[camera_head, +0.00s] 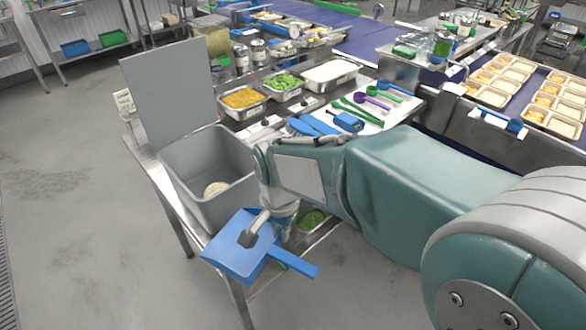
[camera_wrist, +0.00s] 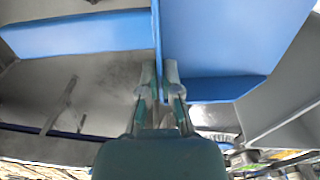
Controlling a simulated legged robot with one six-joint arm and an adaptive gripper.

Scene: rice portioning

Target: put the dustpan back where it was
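The blue dustpan (camera_head: 232,256) is at the front corner of the steel table, in front of the grey bin, with its handle pointing to the lower right. My gripper (camera_head: 249,236) is shut on it, fingers reaching down to it from the arm. In the wrist view the fingertips (camera_wrist: 158,75) close on a thin upright blue wall of the dustpan (camera_wrist: 230,40). In the head view the dustpan looks held in the air at the table edge; its exact height is hard to tell.
The open grey bin (camera_head: 193,200) holds a little rice (camera_head: 215,188), and its lid (camera_head: 168,95) stands upright. Food trays (camera_head: 245,110) stand behind. Blue and green utensils lie on a white board (camera_head: 385,118). The floor at left (camera_head: 75,220) is clear.

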